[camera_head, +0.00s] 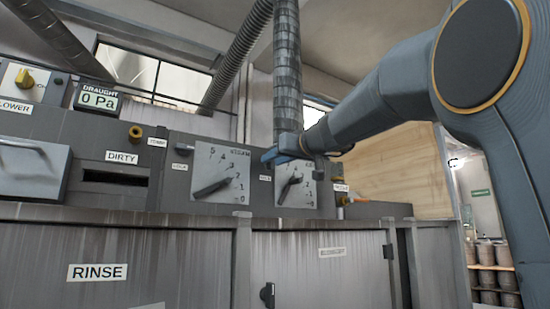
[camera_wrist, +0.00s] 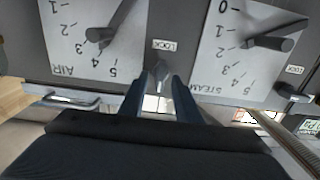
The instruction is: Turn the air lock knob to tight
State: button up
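The air lock knob (camera_wrist: 160,77) is a small grey knob beside the LOCK label (camera_wrist: 166,45), between the AIR dial (camera_wrist: 75,55) and the STEAM dial (camera_wrist: 240,65). My gripper (camera_wrist: 160,80) has its two dark blue fingers on either side of this knob in the wrist view. I cannot tell whether they press on it. In the head view my gripper (camera_head: 285,154) is in front of the panel, above the LOCK label (camera_head: 265,178) left of the AIR dial (camera_head: 296,190), and the knob is hidden there.
The STEAM dial (camera_head: 222,178) with its dark lever is left of my gripper in the head view. Another lock knob (camera_wrist: 288,92) is beside it in the wrist view. A grey ribbed pipe (camera_head: 287,75) rises behind my gripper. A bar handle (camera_wrist: 70,102) shows near the AIR dial.

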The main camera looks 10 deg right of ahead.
grip_shut()
jog(key=shift+d+f+m+b, duration=0.1)
jog(key=shift+m+b, duration=0.6)
jog(key=shift+m, duration=3.8)
jog(key=shift+d+f+m+b, duration=0.1)
jog(key=shift+m+b, duration=0.55)
jog(key=shift+m, duration=3.85)
